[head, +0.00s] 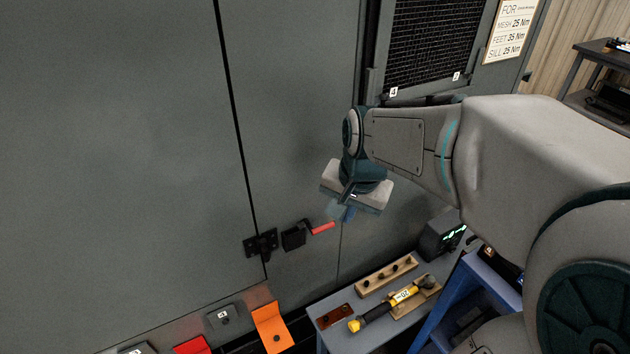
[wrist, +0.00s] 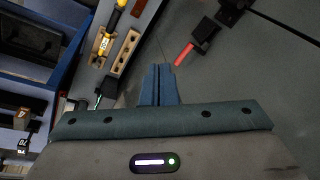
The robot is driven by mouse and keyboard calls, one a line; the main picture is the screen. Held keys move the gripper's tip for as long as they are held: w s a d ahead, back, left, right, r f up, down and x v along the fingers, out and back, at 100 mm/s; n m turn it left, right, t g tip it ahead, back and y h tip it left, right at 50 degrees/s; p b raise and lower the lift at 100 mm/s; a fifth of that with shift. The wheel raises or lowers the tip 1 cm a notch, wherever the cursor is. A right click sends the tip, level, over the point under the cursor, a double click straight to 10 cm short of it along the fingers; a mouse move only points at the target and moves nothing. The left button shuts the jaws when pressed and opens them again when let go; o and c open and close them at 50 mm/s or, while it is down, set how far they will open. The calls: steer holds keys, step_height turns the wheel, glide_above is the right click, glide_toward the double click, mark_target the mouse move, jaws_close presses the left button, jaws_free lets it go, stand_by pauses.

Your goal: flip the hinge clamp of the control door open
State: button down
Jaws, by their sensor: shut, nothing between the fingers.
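The hinge clamp (head: 296,236) is a black block with a red handle (head: 322,228) sticking out to the right, mounted on the grey control door (head: 300,120). A black hinge-like plate (head: 261,243) sits left of it across the door seam. In the wrist view the clamp (wrist: 206,32) and its red handle (wrist: 184,54) show at upper right. My gripper (head: 343,214) is shut and empty, just right of and slightly above the handle's tip. In the wrist view its blue fingers (wrist: 160,72) are together, apart from the handle.
A small grey bench (head: 330,318) below holds a yellow-and-black tool (head: 390,304), a wooden block with pegs (head: 386,275) and a dark box (head: 440,236). An orange bracket (head: 271,328) and a tag 4 plate (head: 224,317) are at the bottom. The door face around the clamp is clear.

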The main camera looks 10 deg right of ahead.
mark_target(327, 225)
steer(key=w+f+m, duration=0.1)
steer(key=w+m, duration=0.6)
steer(key=w, duration=0.3)
steer(key=shift+d+f+g+p, duration=0.3)
steer(key=shift+d+f+p, duration=0.05)
steer(key=shift+f+p, duration=0.1)
steer(key=f, duration=0.4)
steer(key=w+f, duration=0.1)
steer(key=f, duration=0.4)
steer(key=w+f, duration=0.1)
steer(key=f, duration=0.3)
steer(key=shift+w+a+f+p, duration=0.2)
steer(key=shift+a+f+p, duration=0.15)
steer(key=shift+a+p, duration=0.05)
